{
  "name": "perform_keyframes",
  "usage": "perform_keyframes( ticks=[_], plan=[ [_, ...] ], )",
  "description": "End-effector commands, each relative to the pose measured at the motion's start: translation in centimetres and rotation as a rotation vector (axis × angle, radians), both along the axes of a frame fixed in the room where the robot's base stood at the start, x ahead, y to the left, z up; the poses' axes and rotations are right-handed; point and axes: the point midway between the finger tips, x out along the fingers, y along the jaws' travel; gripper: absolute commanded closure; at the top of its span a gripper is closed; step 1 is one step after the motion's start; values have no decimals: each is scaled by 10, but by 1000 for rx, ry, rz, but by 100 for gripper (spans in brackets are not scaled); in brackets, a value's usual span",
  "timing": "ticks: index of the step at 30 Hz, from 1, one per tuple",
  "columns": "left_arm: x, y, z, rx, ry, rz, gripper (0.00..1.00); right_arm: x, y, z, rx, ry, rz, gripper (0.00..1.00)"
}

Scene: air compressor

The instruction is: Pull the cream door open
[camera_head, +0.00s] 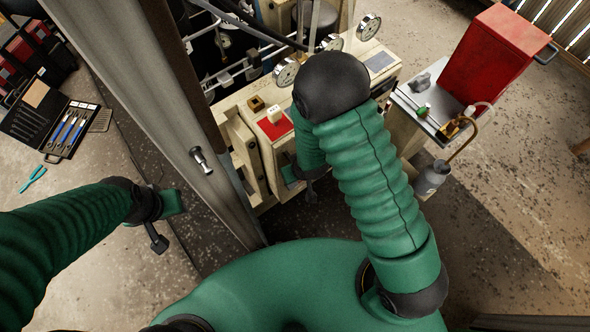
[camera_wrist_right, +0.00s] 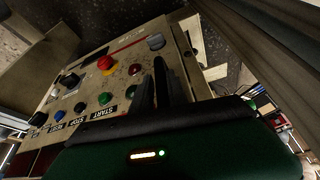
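A cream cabinet stands in the middle of the head view. An upright cream panel (camera_head: 243,152), which looks like the door, is on its left front; I cannot tell how far it stands open. My right gripper (camera_head: 311,192) is low at the cabinet front, to the right of this panel and partly hidden by my arm. In the right wrist view its dark fingers (camera_wrist_right: 160,85) lie close together in front of a cream control panel (camera_wrist_right: 118,78). I cannot tell whether they touch anything. My left gripper (camera_head: 157,238) hangs left of the grey post, away from the cabinet.
A grey metal post (camera_head: 165,90) with a handle rises between my left arm and the cabinet. A red box (camera_head: 492,60) stands on a side table at right, with a grey bottle (camera_head: 432,178) below. An open tool case (camera_head: 50,122) lies on the left floor.

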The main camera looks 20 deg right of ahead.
Motion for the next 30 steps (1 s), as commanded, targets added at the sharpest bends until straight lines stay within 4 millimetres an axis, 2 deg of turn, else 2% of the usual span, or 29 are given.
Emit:
perform_keyframes(
  ticks=[1, 4, 30],
  plan=[
    [0, 0, 0, 0, 0, 0, 64, 0, 0, 0, 0, 0, 0, 89],
    [0, 0, 0, 0, 0, 0, 64, 0, 0, 0, -1, 0, -1, 100],
    [0, 0, 0, 0, 0, 0, 64, 1, 0, 1, 1, -4, 0, 100]
  ],
)
